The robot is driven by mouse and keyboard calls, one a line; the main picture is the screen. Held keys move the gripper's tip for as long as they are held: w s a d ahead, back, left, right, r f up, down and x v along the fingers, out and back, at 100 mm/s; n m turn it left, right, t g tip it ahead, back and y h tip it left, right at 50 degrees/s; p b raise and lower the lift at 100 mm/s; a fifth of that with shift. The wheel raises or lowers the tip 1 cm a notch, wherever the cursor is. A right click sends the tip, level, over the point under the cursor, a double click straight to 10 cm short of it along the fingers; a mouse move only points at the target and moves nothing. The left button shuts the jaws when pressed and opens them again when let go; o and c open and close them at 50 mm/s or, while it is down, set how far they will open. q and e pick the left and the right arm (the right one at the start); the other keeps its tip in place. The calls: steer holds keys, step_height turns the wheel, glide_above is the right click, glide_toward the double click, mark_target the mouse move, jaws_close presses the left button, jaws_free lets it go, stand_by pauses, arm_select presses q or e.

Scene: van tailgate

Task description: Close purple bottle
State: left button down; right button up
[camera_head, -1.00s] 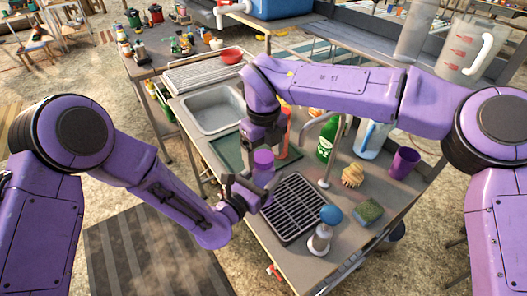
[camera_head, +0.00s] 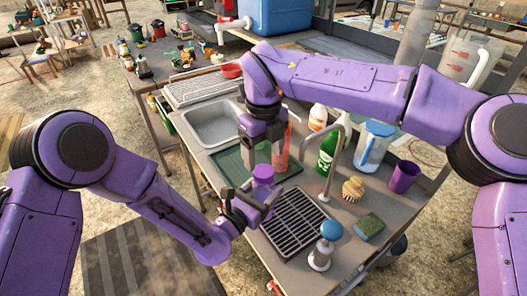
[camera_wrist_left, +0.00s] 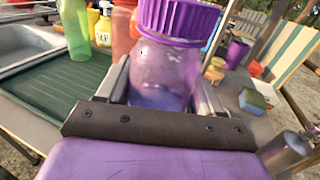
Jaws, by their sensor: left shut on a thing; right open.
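The purple bottle (camera_head: 263,189) is a translucent purple bottle, held upright over the front of the counter. My left gripper (camera_head: 257,203) is shut around its body. In the left wrist view the bottle (camera_wrist_left: 160,72) stands between the fingers with some bluish liquid low inside. A ribbed purple cap (camera_wrist_left: 178,18) sits on its top; whether it is fully tight cannot be told. In the head view the cap (camera_head: 263,171) also shows on the bottle. My right gripper (camera_head: 264,145) is open, pointing down just above the cap, apart from it and empty.
A black rack (camera_head: 293,222), a soap dispenser (camera_head: 321,252) and a sponge (camera_head: 369,228) are to the right. The sink (camera_head: 213,122) is at left.

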mark_target(263, 171)
step_height(263, 171, up, 3)
steer(key=n, duration=0.3)
steer(key=shift+n, duration=0.3)
step_height(263, 171, down, 8)
steer(key=c, duration=1.1)
steer(key=o, duration=1.2)
steer(key=shift+o, duration=0.2)
